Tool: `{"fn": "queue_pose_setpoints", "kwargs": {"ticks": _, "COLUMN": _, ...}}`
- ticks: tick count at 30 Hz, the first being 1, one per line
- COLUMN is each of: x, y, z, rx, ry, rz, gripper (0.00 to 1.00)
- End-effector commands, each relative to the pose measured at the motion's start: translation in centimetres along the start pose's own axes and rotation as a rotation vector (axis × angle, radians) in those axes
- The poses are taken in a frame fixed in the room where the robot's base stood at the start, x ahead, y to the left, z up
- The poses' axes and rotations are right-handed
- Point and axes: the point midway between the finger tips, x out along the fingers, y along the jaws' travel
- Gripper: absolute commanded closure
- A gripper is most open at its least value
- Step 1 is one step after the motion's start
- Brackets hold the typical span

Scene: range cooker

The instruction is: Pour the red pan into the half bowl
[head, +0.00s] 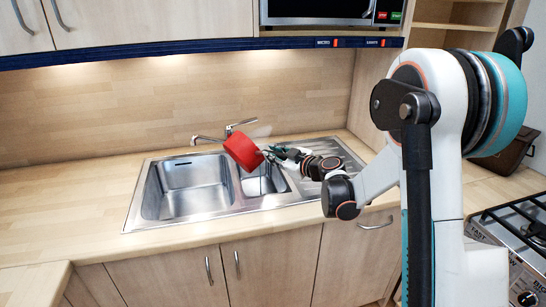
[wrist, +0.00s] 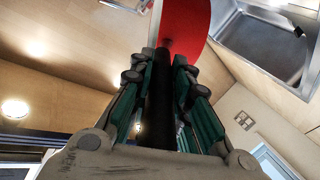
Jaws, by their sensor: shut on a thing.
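The red pan (head: 242,151) is tilted on its side above the sink, over the small half bowl (head: 264,183) and near the divider with the large bowl. My gripper (head: 270,154) is shut on the pan's handle, to the right of the pan. In the wrist view the dark handle (wrist: 160,95) runs between the fingers to the red pan (wrist: 187,20). The pan's inside and any contents are hidden. The pan covers the back of the half bowl from the head view.
The large sink bowl (head: 187,190) lies left of the half bowl. A chrome tap (head: 207,139) stands behind the pan. A ribbed drainer (head: 335,152) is to the right, partly behind my arm. A gas hob (head: 515,225) is at far right. The left worktop (head: 65,205) is clear.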

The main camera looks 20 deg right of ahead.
Motion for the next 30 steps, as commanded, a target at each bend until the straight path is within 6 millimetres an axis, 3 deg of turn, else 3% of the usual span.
{"fn": "queue_pose_setpoints", "kwargs": {"ticks": 30, "x": -0.01, "y": 0.51, "z": 0.18, "rx": 0.052, "ry": 0.007, "rz": -0.008, "gripper": 1.00}}
